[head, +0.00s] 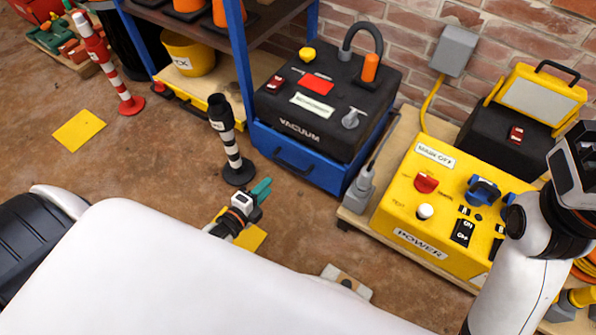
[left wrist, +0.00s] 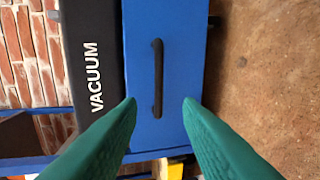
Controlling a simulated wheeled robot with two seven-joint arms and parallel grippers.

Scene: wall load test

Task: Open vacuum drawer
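The vacuum unit (head: 330,98) is a black box with a "VACUUM" label, standing on a blue drawer (head: 335,172) with a black bar handle (head: 293,160). The drawer looks closed. My left gripper (head: 262,188) has teal fingers and is in front of and a little below the handle in the head view. In the left wrist view the blue drawer front (left wrist: 185,55) and its handle (left wrist: 157,78) lie beyond the fingertips. The left gripper (left wrist: 160,103) is open, with the handle lined up between the fingers but apart from them. My right arm shows at the right edge; its fingers are not visible.
A yellow power box (head: 440,215) stands on a wooden pallet (head: 358,222) to the right. A black and white post (head: 230,145) stands left of the drawer. A blue-framed shelf (head: 240,65) is behind the post. The brown floor before the drawer is mostly clear.

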